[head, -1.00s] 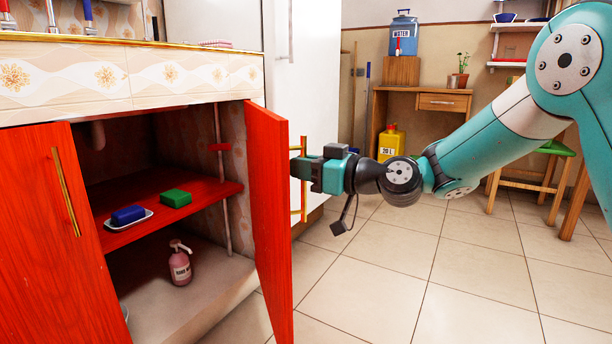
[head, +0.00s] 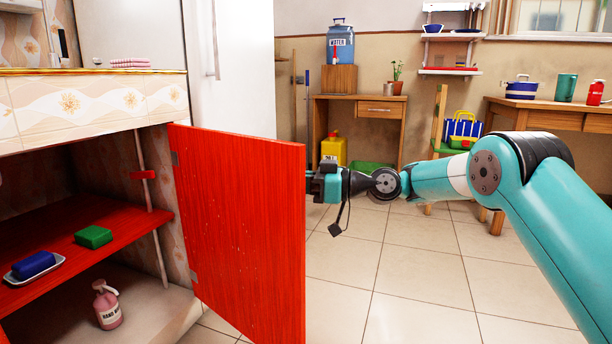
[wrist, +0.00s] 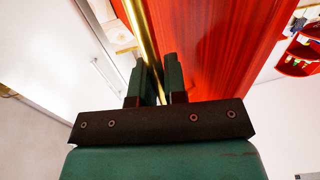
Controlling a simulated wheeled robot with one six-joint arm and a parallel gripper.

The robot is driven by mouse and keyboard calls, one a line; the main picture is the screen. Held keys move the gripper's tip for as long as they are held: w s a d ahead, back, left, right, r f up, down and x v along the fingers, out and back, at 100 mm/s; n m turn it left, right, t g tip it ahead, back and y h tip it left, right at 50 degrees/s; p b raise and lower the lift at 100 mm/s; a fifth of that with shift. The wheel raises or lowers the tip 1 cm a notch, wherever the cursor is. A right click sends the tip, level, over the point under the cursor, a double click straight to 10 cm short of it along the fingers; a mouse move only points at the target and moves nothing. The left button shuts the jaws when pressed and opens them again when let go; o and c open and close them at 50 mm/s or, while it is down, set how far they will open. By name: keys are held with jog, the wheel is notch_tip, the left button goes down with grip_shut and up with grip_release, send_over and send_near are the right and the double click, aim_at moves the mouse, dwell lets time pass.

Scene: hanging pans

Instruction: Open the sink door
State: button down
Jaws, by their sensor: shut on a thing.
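The red sink door (head: 240,225) is swung wide open on its hinges, and its inner face shows in the head view. Its outer face also shows in the wrist view (wrist: 215,50). The gold bar handle (wrist: 143,35) runs between my gripper's fingers in the wrist view. My gripper (wrist: 160,75) is shut on the handle. In the head view, my gripper (head: 312,185) is at the door's free edge, its fingertips partly hidden behind the door.
The open cabinet holds a blue block on a white dish (head: 35,265), a green block (head: 93,237) and a pink soap bottle (head: 107,305). A white fridge (head: 245,70) stands behind the door. A wooden desk (head: 360,108) stands at the back. Tiled floor is clear in front.

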jog(key=shift+w+d, duration=0.15)
jog(key=shift+d, duration=0.05)
jog(key=shift+d+f, duration=0.1)
jog(key=shift+d, duration=0.05)
jog(key=c, duration=1.2)
grip_release()
jog(key=shift+d, duration=0.2)
jog(key=shift+a, duration=0.15)
